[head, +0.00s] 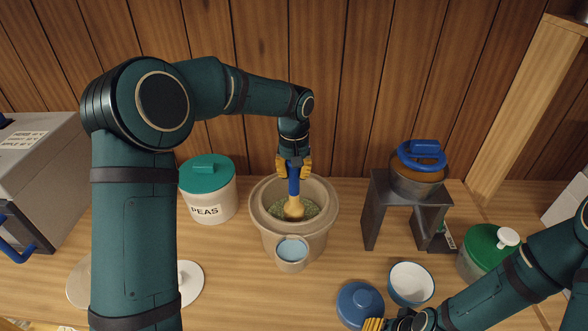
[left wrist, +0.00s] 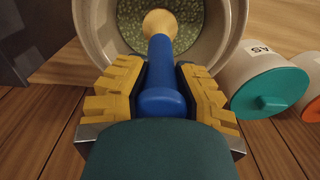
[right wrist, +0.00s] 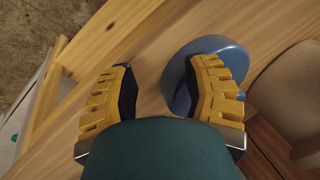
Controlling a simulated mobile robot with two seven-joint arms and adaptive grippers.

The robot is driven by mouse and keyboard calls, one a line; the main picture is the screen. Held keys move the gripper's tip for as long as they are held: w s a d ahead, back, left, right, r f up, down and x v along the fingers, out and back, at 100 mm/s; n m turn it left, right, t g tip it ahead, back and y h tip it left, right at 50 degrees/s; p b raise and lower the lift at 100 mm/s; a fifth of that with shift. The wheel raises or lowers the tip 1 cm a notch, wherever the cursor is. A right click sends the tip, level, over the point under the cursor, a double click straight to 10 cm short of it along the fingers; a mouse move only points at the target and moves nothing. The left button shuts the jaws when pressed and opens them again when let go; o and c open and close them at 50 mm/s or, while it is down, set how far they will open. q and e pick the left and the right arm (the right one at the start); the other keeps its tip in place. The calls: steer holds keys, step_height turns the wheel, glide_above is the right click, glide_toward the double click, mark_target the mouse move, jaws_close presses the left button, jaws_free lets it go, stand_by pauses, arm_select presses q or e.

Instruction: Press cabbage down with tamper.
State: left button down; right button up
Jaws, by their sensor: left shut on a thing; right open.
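The tamper (head: 294,188) has a blue handle and a pale wooden head. My left gripper (head: 294,168) is shut on its blue handle and holds it upright over the crock. The crock (head: 268,232) is a beige pot with shredded green cabbage (head: 312,209) inside. The tamper's head is inside the crock, at the cabbage; whether it presses in is hard to tell. The left wrist view shows the handle (left wrist: 162,75) between the yellow fingers and the cabbage (left wrist: 130,28) beyond. My right gripper (right wrist: 160,95) is open, with one finger over a blue lid (right wrist: 178,75).
A small cup of light blue liquid (head: 292,250) is at the crock's front. A PEAS canister (head: 207,198) stands left of it. The blue lid (head: 360,303), a blue-rimmed bowl (head: 410,284), a dark stand (head: 380,212) with a jar, and a green-lidded jar (head: 478,262) are right.

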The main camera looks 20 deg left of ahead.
arm_select(q)
steer(key=shift+f, duration=0.3)
arm_select(e)
steer(key=shift+f, duration=0.2)
arm_select(q)
steer(key=shift+s+r+p, duration=0.1)
steer(key=shift+r+p, duration=1.25)
steer(key=shift+r, duration=0.55)
arm_select(e)
steer(key=shift+r, duration=1.4)
arm_select(q)
steer(key=shift+f, duration=0.1)
arm_select(e)
steer(key=shift+f, duration=0.1)
arm_select(q)
steer(key=shift+f+b, duration=1.15)
steer(key=shift+f, duration=0.6)
arm_select(e)
steer(key=shift+f, duration=1)
arm_select(q)
steer(key=shift+r+p, duration=1.45)
steer(key=shift+r, duration=0.5)
arm_select(e)
steer(key=shift+r, duration=1.45)
arm_select(q)
steer(key=shift+f, duration=0.2)
arm_select(e)
steer(key=shift+f, duration=0.15)
